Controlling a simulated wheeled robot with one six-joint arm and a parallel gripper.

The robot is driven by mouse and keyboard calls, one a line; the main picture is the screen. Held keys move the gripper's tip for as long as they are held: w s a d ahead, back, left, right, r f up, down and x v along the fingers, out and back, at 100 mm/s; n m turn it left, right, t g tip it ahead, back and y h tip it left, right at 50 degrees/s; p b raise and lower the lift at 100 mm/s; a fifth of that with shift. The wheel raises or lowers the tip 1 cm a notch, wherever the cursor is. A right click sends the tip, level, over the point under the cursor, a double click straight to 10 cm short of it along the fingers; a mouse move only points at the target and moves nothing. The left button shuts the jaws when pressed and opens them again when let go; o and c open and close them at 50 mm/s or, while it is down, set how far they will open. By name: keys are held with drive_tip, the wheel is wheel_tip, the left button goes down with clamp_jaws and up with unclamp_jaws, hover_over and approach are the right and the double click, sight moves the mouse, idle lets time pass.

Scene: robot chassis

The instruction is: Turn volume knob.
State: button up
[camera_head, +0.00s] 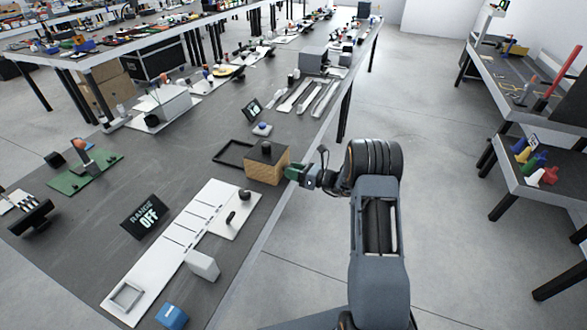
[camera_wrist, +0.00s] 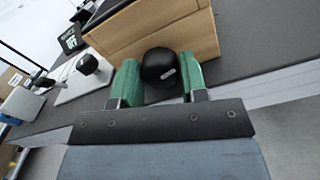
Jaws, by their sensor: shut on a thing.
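A wooden box (camera_head: 262,172) stands near the right edge of the table, with a small dark part (camera_head: 266,148) on its top. In the wrist view the box (camera_wrist: 150,30) fills the upper middle. A round black knob (camera_wrist: 158,64) with a pale mark sits at its front face. My gripper (camera_wrist: 160,72) has its green fingers on either side of this knob, shut on it. In the head view my gripper (camera_head: 297,173) reaches the box's right side from beyond the table edge, and the front knob is hidden there. I see no label naming the knob.
A white panel (camera_head: 232,213) with black knobs lies in front of the box. A dark sign reading "RANGE OFF" (camera_head: 145,216) stands left of it. A black frame (camera_head: 231,153) lies behind the box. The floor (camera_head: 450,200) right of my arm is clear.

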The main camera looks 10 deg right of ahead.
drive_tip(key=shift+m+p, duration=0.6)
drive_tip(key=shift+m, duration=1.2)
drive_tip(key=o, duration=0.9)
